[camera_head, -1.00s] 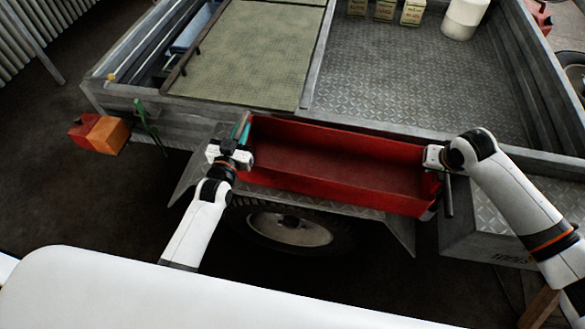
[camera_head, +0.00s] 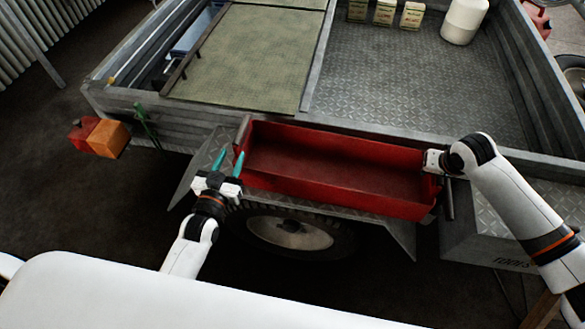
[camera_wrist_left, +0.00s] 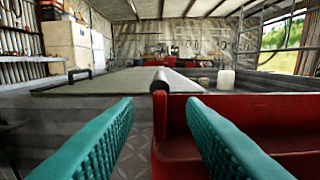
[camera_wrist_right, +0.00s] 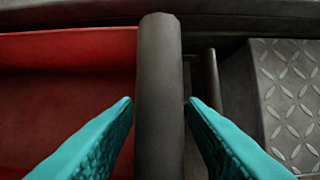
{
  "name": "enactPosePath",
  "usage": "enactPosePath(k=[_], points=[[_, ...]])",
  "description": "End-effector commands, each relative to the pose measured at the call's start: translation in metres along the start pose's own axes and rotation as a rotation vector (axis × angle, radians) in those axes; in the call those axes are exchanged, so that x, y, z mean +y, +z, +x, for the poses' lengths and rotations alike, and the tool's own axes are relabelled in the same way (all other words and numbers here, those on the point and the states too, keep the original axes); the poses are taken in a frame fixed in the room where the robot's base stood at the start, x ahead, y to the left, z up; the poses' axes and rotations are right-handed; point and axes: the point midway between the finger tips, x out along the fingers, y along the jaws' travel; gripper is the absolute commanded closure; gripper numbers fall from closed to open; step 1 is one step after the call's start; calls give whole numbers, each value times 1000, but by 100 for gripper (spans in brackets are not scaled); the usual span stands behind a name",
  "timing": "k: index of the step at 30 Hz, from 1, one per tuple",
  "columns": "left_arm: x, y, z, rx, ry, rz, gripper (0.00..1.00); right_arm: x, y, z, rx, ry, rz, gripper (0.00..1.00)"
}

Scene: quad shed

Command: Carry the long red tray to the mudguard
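The long red tray (camera_head: 330,180) lies on the diamond-plate mudguard (camera_head: 205,160) above the wheel, against the trailer's side. It also shows in the left wrist view (camera_wrist_left: 178,155) and right wrist view (camera_wrist_right: 65,100). My left gripper (camera_head: 229,161) is open and empty, just in front of the tray's left end, apart from its dark handle (camera_wrist_left: 172,80). My right gripper (camera_wrist_right: 158,101) is at the tray's right end, its fingers spread on either side of the dark handle bar (camera_wrist_right: 158,90), with narrow gaps. Its fingertips are hidden in the head view.
The trailer bed (camera_head: 400,95) behind holds a greenish panel (camera_head: 245,55), several small cartons (camera_head: 384,12) and a white canister (camera_head: 463,18). An orange lamp (camera_head: 108,138) sticks out at the left. A metal box (camera_head: 490,235) stands right of the mudguard.

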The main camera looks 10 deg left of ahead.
Motion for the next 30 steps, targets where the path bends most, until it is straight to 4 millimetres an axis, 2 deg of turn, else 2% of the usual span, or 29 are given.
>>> enactPosePath(k=[1, 4, 11, 14, 24, 30], points=[[0, -1, -11, 3, 0, 0, 63, 0, 0, 0, 0, 0, 0, 62], [0, -1, -25, 3, 0, 1, 63, 0, 0, 0, 0, 0, 0, 62], [0, 0, -38, -1, 1, 1, 63, 0, 0, -5, -1, 1, 0, 62], [0, 0, -38, -1, 1, 1, 63, 0, 1, -18, -2, 1, -1, 62], [0, 0, -38, 0, 0, 1, 63, 0, 0, -89, -3, 1, -1, 62], [0, 0, -38, 0, 0, 1, 63, 0, 0, -114, -2, 1, 0, 62]])
